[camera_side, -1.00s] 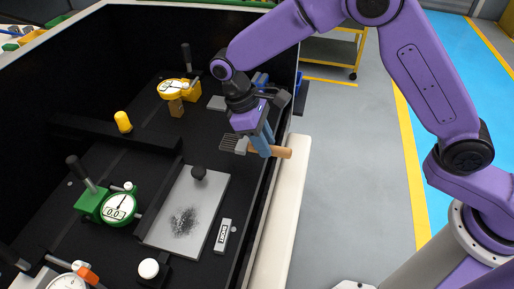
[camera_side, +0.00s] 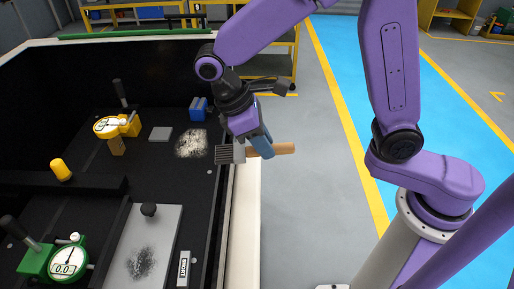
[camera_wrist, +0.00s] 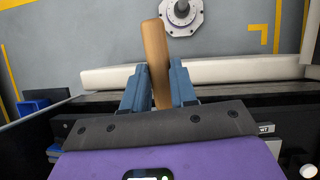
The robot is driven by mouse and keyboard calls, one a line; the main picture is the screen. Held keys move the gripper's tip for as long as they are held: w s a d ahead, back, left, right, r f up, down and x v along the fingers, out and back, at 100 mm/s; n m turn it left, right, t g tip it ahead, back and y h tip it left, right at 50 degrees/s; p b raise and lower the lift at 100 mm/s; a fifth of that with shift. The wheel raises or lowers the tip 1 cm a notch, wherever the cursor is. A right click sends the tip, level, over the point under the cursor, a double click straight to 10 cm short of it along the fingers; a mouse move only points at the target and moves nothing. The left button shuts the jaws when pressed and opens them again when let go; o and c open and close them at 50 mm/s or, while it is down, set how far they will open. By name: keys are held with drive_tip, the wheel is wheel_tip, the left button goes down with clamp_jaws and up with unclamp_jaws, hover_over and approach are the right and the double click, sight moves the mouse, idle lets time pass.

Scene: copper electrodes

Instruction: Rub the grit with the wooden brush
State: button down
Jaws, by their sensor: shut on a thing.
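My gripper (camera_side: 260,146) is shut on the wooden brush (camera_side: 284,149), holding it roughly level near the bench's right edge. The brush's grey bristle head (camera_side: 226,154) points left, its wooden handle right. In the wrist view the handle (camera_wrist: 156,45) stands between the blue fingers (camera_wrist: 157,84); the bristles are hidden there. A dark speckled patch (camera_side: 141,263) lies on a grey plate (camera_side: 160,225) with a black knob. A pale grainy patch (camera_side: 191,143) lies on the black surface, left of and beyond the brush. I cannot tell which patch is the grit. The brush appears apart from both.
A small label block (camera_side: 184,268) sits right of the plate. A yellow dial gauge (camera_side: 107,127), a green gauge (camera_side: 67,262), a yellow knob (camera_side: 61,168) and a blue block (camera_side: 198,109) stand around. A white rail (camera_side: 243,225) runs along the edge.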

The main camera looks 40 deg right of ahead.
drive_tip(key=w+d+r+n+t+h, duration=0.1)
drive_tip(key=w+d+n+t+h, duration=0.25)
drive_tip(key=w, duration=0.45)
drive_tip(key=w+d+r+n+t+h, duration=0.1)
drive_tip(key=w+d+n+t+h, duration=0.1)
drive_tip(key=w+d+n+h, duration=0.45)
drive_tip(key=w+a+r+n+t+y, duration=0.2)
drive_tip(key=w+a+n+t, duration=0.15)
drive_tip(key=w+t, duration=0.4)
drive_tip(key=w+a+r+n+t+y, duration=0.1)
drive_tip(key=w+a+r+n+t, duration=0.2)
drive_tip(key=w+t, duration=0.5)
drive_tip(key=shift+g, duration=0.7)
drive_tip(key=shift+w+a+f, duration=0.15)
drive_tip(key=shift+a+f, duration=0.05)
drive_tip(key=shift+f, duration=1.1)
drive_tip(key=shift+w+a+f, duration=0.1)
drive_tip(key=shift+a+f, duration=0.1)
drive_tip(key=shift+f, duration=1.05)
